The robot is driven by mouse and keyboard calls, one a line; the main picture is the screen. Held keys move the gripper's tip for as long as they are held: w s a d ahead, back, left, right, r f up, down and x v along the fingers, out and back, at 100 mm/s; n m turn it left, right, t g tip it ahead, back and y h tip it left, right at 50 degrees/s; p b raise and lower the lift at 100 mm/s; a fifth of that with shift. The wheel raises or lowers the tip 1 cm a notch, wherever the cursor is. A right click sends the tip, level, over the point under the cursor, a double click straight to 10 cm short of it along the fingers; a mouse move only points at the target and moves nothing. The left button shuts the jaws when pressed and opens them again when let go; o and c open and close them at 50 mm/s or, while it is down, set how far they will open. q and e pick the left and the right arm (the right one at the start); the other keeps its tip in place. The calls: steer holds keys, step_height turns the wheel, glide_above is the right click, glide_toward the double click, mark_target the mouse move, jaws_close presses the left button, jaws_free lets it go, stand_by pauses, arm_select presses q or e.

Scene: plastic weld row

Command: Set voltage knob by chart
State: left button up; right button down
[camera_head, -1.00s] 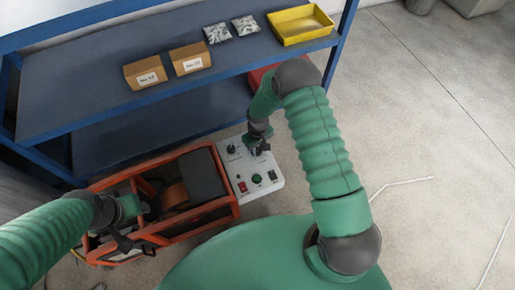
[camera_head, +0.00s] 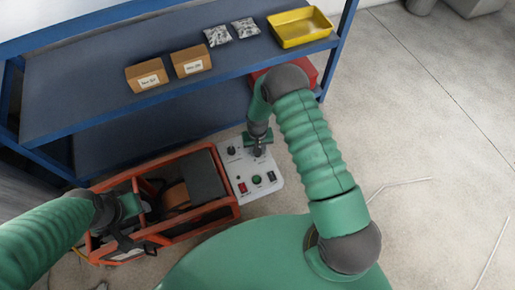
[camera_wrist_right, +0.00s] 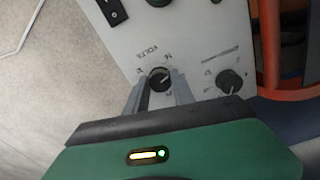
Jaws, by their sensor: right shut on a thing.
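The voltage knob (camera_wrist_right: 160,78) is a black dial under a "VOLTS" label on a white control panel (camera_wrist_right: 195,45). My right gripper (camera_wrist_right: 158,92) has its two fingers on either side of this knob and is shut on it. In the head view the right gripper (camera_head: 258,152) reaches down onto the panel (camera_head: 250,188) from above, and the knob is hidden there. A second black knob (camera_wrist_right: 229,81) sits on the same panel, apart from the fingers. My left gripper (camera_head: 124,240) is at the orange frame (camera_head: 165,238) of the machine; its fingers are too small to read. No chart is legible.
A blue shelf (camera_head: 100,75) stands behind the machine with two cardboard boxes (camera_head: 148,75), two bags (camera_head: 217,35) and a yellow bin (camera_head: 300,28). A red object (camera_head: 308,78) is partly behind my right arm. The floor at right is largely clear.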

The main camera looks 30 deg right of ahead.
steer(key=m, duration=0.2)
steer(key=m+p, duration=0.1)
steer(key=m, duration=0.2)
steer(key=shift+s+a+m, duration=0.15)
steer(key=shift+s+m, duration=0.05)
steer(key=shift+m, duration=0.1)
steer(key=m+p, duration=0.1)
steer(key=m, duration=0.4)
steer(key=shift+f, duration=0.1)
steer(key=m+p, duration=0.1)
steer(key=m, duration=0.4)
steer(key=shift+w+a+m, duration=0.1)
steer(key=shift+m, duration=0.3)
steer(key=m, duration=0.5)
steer(key=shift+w, duration=0.1)
steer(key=shift+m, duration=0.4)
steer(key=c, duration=1.5)
jaws_free()
steer(key=shift+w, duration=0.1)
steer(key=o, duration=0.4)
